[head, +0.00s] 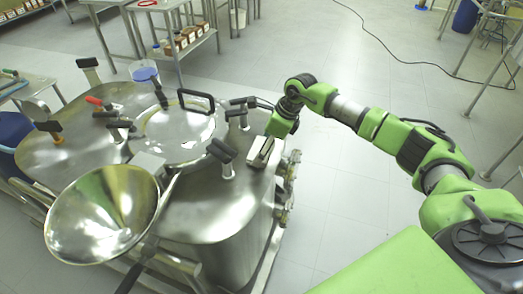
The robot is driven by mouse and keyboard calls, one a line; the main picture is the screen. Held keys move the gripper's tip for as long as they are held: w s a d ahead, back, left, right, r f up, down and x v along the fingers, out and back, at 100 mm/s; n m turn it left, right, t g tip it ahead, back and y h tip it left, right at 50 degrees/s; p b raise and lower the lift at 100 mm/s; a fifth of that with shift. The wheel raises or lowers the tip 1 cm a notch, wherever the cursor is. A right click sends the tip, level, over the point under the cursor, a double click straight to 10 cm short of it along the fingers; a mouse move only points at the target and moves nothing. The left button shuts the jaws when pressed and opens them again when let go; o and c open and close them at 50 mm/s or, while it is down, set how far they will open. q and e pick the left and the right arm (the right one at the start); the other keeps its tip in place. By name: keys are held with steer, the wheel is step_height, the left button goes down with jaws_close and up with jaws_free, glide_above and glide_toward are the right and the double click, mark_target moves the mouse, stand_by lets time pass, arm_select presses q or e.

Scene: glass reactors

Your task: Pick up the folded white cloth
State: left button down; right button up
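My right gripper (264,147) is at the end of the green arm that comes in from the right. It points down at the right edge of the steel vessel's top. A small pale folded-looking piece (257,161) shows right at its fingertips; it looks like the white cloth, lying on the steel top. The fingers partly hide it, and I cannot tell whether they are closed on it or only around it. My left gripper is not in view.
The steel vessel (205,205) carries a round lid (178,132) with several black-handled clamps close to my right gripper. A large steel funnel (100,215) stands at the left front. A shelf (185,45) with brown jars is behind.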

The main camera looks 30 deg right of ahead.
step_height(320, 180, up, 10)
steer(key=b, duration=0.2)
stand_by(0.3)
steer(key=shift+o, duration=0.5)
